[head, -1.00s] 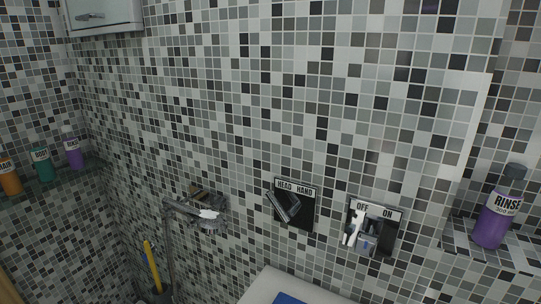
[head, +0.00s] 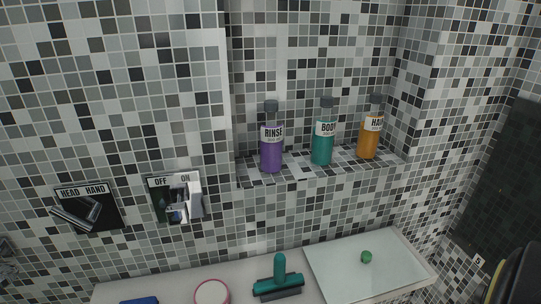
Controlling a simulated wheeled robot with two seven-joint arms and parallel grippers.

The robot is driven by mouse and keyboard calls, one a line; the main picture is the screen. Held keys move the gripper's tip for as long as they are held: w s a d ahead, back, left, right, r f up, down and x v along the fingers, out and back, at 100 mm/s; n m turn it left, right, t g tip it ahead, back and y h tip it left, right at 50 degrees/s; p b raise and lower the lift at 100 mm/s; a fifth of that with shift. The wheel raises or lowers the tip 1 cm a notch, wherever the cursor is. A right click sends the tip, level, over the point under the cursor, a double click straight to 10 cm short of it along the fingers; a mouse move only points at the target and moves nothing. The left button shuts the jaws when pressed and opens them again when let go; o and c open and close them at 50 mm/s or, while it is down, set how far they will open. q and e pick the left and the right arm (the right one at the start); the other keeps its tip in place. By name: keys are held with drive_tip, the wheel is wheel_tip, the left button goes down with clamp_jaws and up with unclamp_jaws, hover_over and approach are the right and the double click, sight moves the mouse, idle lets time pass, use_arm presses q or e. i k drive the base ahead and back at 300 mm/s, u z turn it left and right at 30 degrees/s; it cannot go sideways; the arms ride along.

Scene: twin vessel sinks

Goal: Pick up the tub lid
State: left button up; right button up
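A flat pale panel (head: 340,272) lies at the lower right of the head view, on or level with the white ledge. It has a small green round piece (head: 366,257) on top. It looks like a lid, but I cannot tell for sure that it is the tub lid. Its near edge runs close to the bottom of the picture. Neither of my grippers shows in the head view.
A tiled niche shelf (head: 300,174) holds a purple bottle (head: 271,148), a teal bottle (head: 322,146) and an orange bottle (head: 369,140). A teal squeegee-like tool (head: 278,279) and a pink-rimmed round thing (head: 211,293) are on the white ledge (head: 180,282). Wall switches (head: 176,200) are at left.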

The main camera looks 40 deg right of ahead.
sight(349, 269)
drive_tip(key=u, duration=0.35)
drive_tip(key=k, duration=0.25)
drive_tip(key=z, duration=2.1)
drive_tip(key=k, duration=0.6)
drive_tip(key=u, duration=0.2)
drive_tip(key=i, duration=1.1)
drive_tip(key=u, duration=0.1)
